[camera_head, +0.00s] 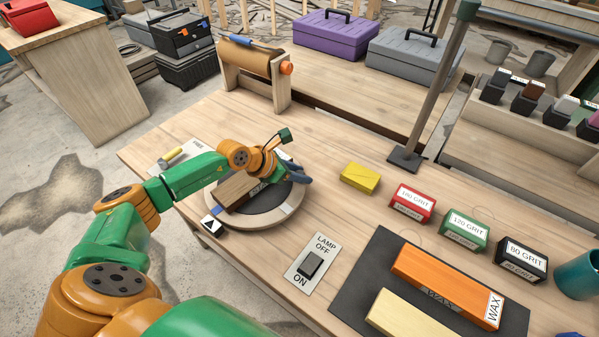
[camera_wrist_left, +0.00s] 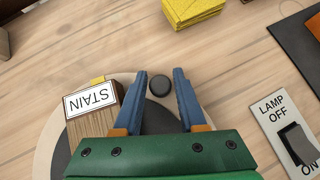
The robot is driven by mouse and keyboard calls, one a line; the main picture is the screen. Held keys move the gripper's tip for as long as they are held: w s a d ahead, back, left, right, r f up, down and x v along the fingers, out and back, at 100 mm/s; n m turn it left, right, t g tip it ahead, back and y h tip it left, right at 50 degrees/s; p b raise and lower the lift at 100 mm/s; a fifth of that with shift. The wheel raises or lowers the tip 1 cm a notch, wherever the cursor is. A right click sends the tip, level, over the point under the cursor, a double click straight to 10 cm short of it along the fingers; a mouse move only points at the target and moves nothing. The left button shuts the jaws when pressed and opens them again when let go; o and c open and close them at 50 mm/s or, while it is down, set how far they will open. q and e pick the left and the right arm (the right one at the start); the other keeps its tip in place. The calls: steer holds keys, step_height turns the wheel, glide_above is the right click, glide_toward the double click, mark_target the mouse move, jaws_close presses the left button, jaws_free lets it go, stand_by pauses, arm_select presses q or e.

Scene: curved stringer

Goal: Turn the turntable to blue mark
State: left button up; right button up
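The round turntable (camera_head: 247,222) has a pale wooden rim and a dark centre; it also shows in the left wrist view (camera_wrist_left: 47,140). My left gripper (camera_head: 297,175) is over the far right side of the turntable. Its blue fingers (camera_wrist_left: 158,75) are apart, with a round black knob (camera_wrist_left: 160,86) between their tips. Contact with the knob cannot be told. My right gripper is out of view.
A yellow block (camera_head: 360,178) lies right of the turntable. The lamp switch (camera_head: 311,263) is in front of it. Grit boxes and a dark mat (camera_head: 360,293) with a WAX block (camera_head: 446,284) are farther right. A lamp post (camera_head: 436,90) rises behind.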

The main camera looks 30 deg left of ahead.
arm_select(q)
jaws_close()
stand_by(1.1)
